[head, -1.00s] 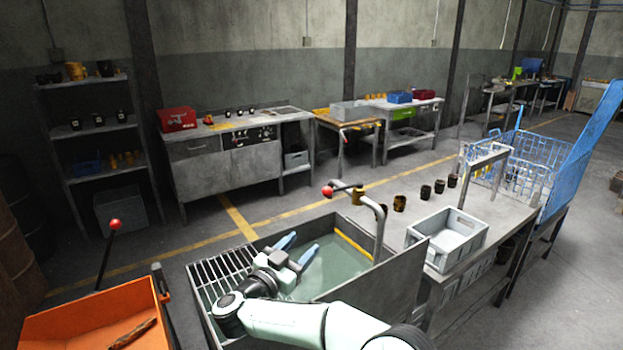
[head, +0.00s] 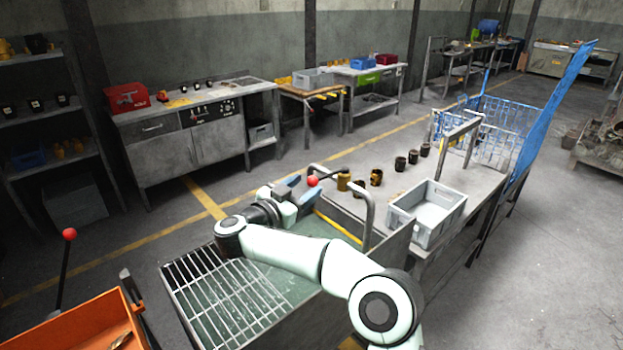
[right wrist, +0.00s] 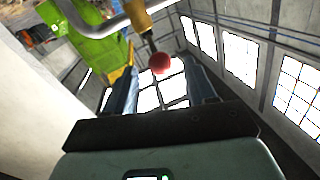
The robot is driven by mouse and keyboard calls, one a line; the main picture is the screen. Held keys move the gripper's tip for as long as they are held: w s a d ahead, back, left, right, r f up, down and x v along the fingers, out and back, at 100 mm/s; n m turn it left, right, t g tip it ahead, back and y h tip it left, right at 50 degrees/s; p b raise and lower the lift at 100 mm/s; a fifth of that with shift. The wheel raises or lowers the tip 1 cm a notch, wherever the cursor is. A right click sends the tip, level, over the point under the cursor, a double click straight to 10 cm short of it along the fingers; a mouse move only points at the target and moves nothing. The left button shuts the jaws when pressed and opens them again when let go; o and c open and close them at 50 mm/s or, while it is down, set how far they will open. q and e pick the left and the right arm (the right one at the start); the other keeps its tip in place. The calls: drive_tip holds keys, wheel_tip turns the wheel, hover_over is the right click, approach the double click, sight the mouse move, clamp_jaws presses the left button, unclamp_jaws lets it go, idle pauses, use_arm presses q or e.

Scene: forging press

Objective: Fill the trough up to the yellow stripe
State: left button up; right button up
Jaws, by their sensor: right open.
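The grey metal trough (head: 385,250) stands in front of me, with dull green water (head: 312,228) visible inside. The yellow stripe (head: 338,228) runs along its far right inner wall, above the water. A curved metal tap pipe (head: 369,215) rises at that end, with a brass valve (head: 344,180) and a lever ending in a red knob (head: 312,181). My right gripper (head: 301,189) is open at the knob. In the right wrist view, the knob (right wrist: 160,62) appears between the blue fingers; contact cannot be told. My left gripper is out of view.
A grate (head: 225,295) covers the trough's near left part. A grey crate (head: 428,212) and several dark cups stand on the bench right of the tap. An orange bin (head: 85,325) with another red-knobbed lever (head: 69,235) is at lower left.

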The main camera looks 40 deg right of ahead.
sight(309, 184)
drive_tip(key=shift+x, duration=1.85)
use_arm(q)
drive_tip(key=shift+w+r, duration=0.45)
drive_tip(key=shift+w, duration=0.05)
